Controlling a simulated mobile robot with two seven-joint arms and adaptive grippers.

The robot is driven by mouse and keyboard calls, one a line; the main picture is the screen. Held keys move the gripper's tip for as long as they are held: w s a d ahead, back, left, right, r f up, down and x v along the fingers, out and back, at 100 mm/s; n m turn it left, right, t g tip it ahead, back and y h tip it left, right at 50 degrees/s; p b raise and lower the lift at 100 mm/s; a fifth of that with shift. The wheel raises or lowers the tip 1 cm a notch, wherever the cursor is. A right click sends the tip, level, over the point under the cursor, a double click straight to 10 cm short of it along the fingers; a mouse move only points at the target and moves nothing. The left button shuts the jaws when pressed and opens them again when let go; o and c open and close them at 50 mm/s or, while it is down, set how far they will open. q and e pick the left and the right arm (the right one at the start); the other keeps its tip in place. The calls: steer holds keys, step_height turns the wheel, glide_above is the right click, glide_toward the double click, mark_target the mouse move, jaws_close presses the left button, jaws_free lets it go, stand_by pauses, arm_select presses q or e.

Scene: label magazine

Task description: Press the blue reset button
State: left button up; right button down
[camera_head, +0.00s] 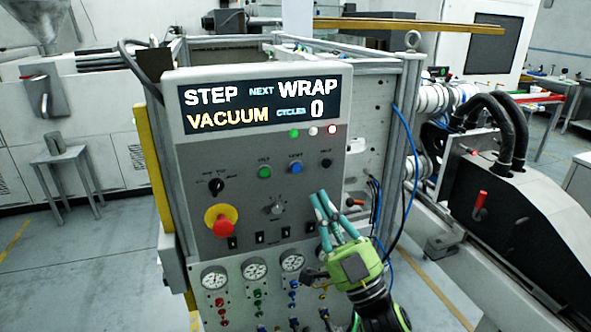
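The blue button (296,168) is in the upper row of the grey control panel (190,165), between a green button (264,172) and a black one (326,163). Nothing covers it. My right gripper (318,195) comes up from the lower right in front of the panel, its teal fingers pointing up. Its tips show below and right of the blue button, apart from it in the picture. The fingers lie close together, and I cannot tell whether they are shut; I see nothing held. My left gripper is out of view.
The display (261,103) reads STEP VACUUM, NEXT WRAP, CYCLES 0. A red emergency stop (221,220) on yellow, a selector (216,186), a dial (274,208) and small black switches share the panel. Gauges (253,267) sit below. Blue and black cables (401,170) hang at the right.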

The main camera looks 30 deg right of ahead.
mark_target(296, 168)
steer(key=shift+w+d+b, duration=0.25)
steer(key=shift+w+d, duration=0.1)
steer(key=shift+w, duration=1.1)
steer(key=shift+w+d+b, duration=0.25)
steer(key=shift+w+d, duration=0.05)
steer(key=shift+w, duration=1.1)
steer(key=shift+w+d+b, duration=0.25)
steer(key=shift+w+d, duration=0.1)
steer(key=shift+w, duration=1.1)
steer(key=shift+w+d, duration=0.1)
steer(key=shift+w, duration=0.3)
steer(key=shift+w+d, duration=0.1)
steer(key=shift+w, duration=0.2)
steer(key=shift+s, duration=0.1)
steer(key=shift+s+a, duration=0.2)
steer(key=shift+s, duration=0.45)
